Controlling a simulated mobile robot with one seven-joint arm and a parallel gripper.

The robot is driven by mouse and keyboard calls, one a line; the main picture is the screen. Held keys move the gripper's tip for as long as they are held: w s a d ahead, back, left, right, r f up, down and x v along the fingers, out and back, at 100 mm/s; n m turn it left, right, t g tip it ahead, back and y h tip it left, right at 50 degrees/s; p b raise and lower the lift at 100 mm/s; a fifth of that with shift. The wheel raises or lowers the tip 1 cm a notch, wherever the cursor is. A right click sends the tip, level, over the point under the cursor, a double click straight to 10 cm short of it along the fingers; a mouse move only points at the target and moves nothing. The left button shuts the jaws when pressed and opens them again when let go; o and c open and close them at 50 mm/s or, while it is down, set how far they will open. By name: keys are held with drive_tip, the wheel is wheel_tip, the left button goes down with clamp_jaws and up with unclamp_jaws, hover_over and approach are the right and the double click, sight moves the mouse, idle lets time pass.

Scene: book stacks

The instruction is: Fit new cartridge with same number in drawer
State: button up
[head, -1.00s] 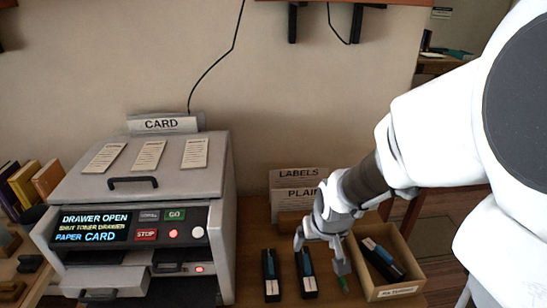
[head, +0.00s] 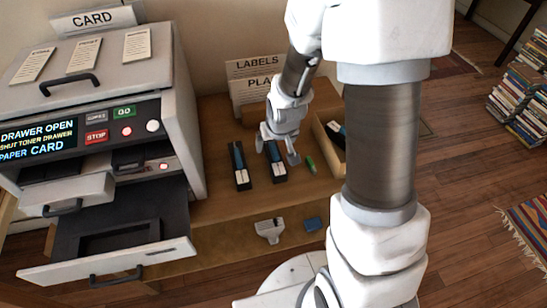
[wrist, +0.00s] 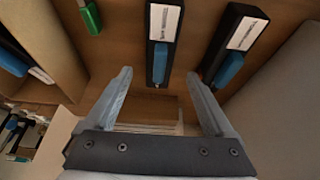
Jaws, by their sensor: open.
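Two black cartridges with white labels and blue ends lie side by side on the wooden counter: a left cartridge (head: 239,167) and a right cartridge (head: 277,170). They also show in the wrist view, one ahead of the fingers (wrist: 164,25) and one to the right (wrist: 237,38). Their numbers are too small to read. My gripper (head: 278,152) is open and empty, its fingers (wrist: 162,100) over or near the right cartridge; contact cannot be told. The printer's small upper drawer (head: 68,194) stands pulled out, its inside mostly hidden. The display (head: 36,140) reads "DRAWER OPEN, SHUT TONER DRAWER, PAPER CARD".
A larger lower tray (head: 110,262) is also pulled out. A box (head: 325,141) holding a dark cartridge stands right of my gripper. A green object (head: 310,164) lies between. A grey-white piece (head: 270,230) and a blue block (head: 313,223) lie nearer the front. Signs stand behind.

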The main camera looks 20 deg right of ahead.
sight(274, 149)
drive_tip(key=b+x, duration=0.1)
drive_tip(key=x, duration=0.2)
drive_tip(key=shift+f, duration=0.4)
clamp_jaws()
